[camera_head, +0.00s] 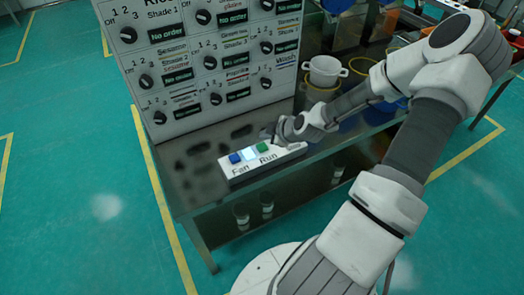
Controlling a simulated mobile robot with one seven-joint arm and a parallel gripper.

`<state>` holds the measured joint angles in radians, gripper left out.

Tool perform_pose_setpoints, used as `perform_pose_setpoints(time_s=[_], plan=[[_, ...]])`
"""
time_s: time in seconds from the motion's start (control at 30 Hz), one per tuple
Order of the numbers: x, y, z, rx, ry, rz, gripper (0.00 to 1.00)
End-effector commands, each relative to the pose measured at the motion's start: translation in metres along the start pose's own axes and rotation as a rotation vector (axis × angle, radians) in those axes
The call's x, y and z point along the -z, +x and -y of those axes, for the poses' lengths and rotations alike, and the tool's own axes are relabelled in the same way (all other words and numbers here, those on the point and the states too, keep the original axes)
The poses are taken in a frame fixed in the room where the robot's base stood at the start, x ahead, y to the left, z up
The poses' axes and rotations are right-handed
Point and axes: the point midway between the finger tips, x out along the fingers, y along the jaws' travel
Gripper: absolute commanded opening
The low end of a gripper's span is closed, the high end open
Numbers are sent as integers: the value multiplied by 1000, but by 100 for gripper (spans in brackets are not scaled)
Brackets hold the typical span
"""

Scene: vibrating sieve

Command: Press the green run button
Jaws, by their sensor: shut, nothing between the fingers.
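The green run button (263,147) sits on a white button box (272,164) labelled "Fan" and "Run", on the dark metal table. A blue button (234,158) is to its left, above the word "Fan", with a pale lit patch between the two. My gripper (270,134) is shut and empty, at the box's far right side, close to the green button. Its fingertips are small and dark here, and I cannot tell whether they touch the button or the box.
A white panel (190,112) with several black knobs and "No order" displays stands behind the box. A white pot (325,70) and coloured rings stand at the right, behind my arm. The dark table (195,190) is bare left of the box. Glasses (241,215) stand on the lower shelf.

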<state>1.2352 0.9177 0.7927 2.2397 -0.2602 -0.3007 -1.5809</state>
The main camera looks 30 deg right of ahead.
Motion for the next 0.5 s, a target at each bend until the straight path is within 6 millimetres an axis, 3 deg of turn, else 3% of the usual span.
perform_pose_setpoints(time_s=[0.13,0.5], plan=[[-9,13,9,-1,-2,0,0],[-10,14,10,-1,-1,0,0]])
